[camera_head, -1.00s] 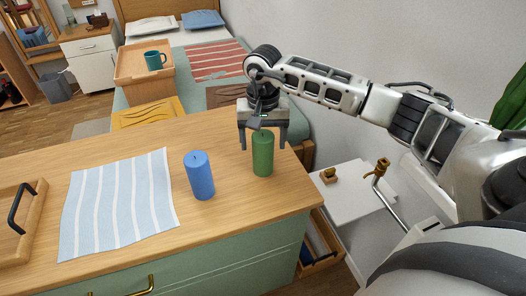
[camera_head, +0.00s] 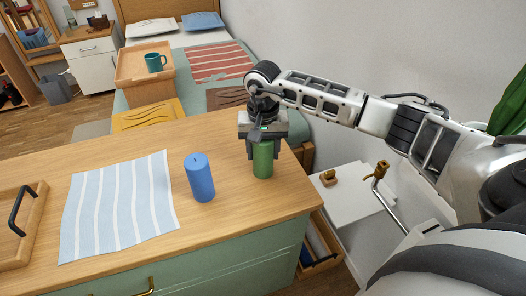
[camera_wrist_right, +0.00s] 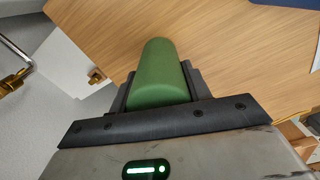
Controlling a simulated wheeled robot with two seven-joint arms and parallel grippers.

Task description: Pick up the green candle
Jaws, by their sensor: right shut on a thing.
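The green candle (camera_head: 263,161) stands upright on the wooden dresser top (camera_head: 115,141), near its right end. My right gripper (camera_head: 263,143) is above it with its fingers down around the candle's upper part, shut on it. In the right wrist view the candle (camera_wrist_right: 160,75) sits between the two dark fingers (camera_wrist_right: 160,90). The candle's top is hidden by the gripper in the head view. My left gripper is not in view.
A blue candle (camera_head: 199,178) stands to the left of the green one. A striped cloth (camera_head: 118,205) and a wooden tray with a black handle (camera_head: 38,190) lie further left. The dresser's right edge is close to the green candle.

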